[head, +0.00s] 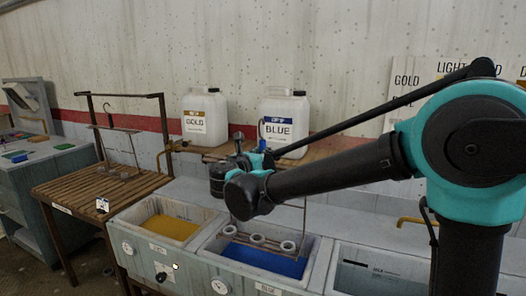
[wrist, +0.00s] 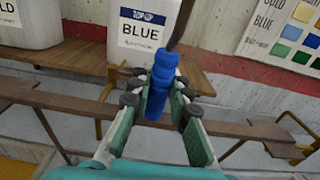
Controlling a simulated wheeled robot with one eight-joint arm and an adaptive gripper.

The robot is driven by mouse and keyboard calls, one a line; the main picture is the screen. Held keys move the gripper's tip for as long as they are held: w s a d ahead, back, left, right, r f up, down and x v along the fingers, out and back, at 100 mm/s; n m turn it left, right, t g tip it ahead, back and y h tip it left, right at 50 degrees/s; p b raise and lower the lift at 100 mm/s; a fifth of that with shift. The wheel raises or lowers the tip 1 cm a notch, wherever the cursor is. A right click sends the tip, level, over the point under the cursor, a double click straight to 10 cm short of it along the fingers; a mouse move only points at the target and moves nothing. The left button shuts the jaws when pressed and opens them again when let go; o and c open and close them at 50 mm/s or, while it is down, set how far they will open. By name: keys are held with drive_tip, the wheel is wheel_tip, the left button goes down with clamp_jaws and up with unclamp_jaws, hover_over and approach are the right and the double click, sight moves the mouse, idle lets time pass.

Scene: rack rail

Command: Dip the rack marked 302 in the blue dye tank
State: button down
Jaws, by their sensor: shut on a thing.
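My gripper (wrist: 160,92) is shut on a blue grip (wrist: 160,80) with a dark rod rising from it. In the head view my gripper (head: 262,152) is partly hidden behind my arm. A thin wire rack (head: 304,217) hangs below it, with white rings along its lower bar, over the blue dye tank (head: 311,272). The rings appear above the blue dye (head: 262,261); the exact gap is hard to tell. No number is readable on this rack. Its upper part is mostly hidden by my arm.
The gold tank (head: 125,217) is left of the blue one; another tank (head: 385,268) is right. A second rack (head: 122,150) hangs on a frame over the slatted wooden table (head: 80,187). GOLD (head: 205,118) and BLUE (head: 285,125) jugs stand on the shelf behind.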

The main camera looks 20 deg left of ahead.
wheel_tip(320, 180, down, 19)
drive_tip(key=shift+r, duration=0.2)
idle(1.1)
idle(3.1)
wheel_tip(320, 180, up, 19)
drive_tip(key=shift+f, duration=0.15)
idle(1.0)
idle(0.8)
